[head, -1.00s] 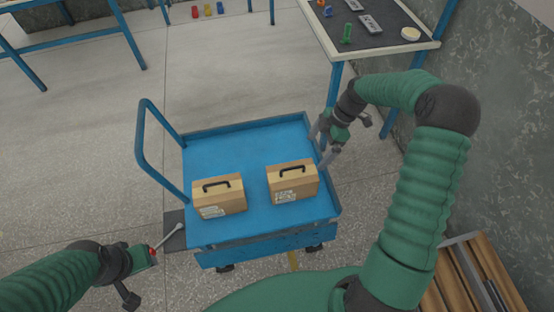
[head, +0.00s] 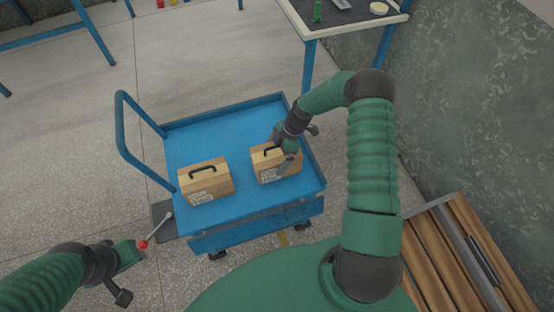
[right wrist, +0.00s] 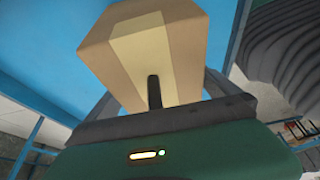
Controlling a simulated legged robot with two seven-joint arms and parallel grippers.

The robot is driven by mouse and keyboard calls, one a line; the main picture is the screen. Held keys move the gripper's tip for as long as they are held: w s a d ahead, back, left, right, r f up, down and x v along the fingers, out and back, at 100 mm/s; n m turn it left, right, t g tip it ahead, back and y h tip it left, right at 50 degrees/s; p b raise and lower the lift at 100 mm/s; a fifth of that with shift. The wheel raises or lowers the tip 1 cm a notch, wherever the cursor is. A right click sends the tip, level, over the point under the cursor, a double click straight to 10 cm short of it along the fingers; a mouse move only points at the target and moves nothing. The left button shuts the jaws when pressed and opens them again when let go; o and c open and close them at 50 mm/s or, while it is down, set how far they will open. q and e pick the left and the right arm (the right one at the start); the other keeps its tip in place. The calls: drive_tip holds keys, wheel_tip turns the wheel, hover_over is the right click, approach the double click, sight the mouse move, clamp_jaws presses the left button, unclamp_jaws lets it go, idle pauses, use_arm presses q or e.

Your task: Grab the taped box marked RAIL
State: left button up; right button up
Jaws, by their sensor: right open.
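Two brown taped boxes with black top handles stand on the blue cart (head: 234,132): a left box (head: 213,186) and a right box (head: 264,172). Both have white labels on the front, too small to read, so I cannot tell which is marked RAIL. My right gripper (head: 286,156) is open at the right box, covering its right part. In the right wrist view, a box (right wrist: 182,50) with a pale tape strip lies between the spread fingers (right wrist: 155,90); contact is unclear.
The cart has a raised rim and a blue push handle (head: 121,130) at left. A dark-topped table (head: 349,22) stands behind. A slatted wooden piece (head: 445,262) is at lower right, near the wall. Open floor lies left of the cart.

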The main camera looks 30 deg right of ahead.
drive_tip(key=shift+a, duration=0.5)
drive_tip(key=shift+d, duration=0.65)
drive_tip(key=c, duration=0.9)
drive_tip(key=shift+a, duration=0.15)
drive_tip(key=c, duration=0.9)
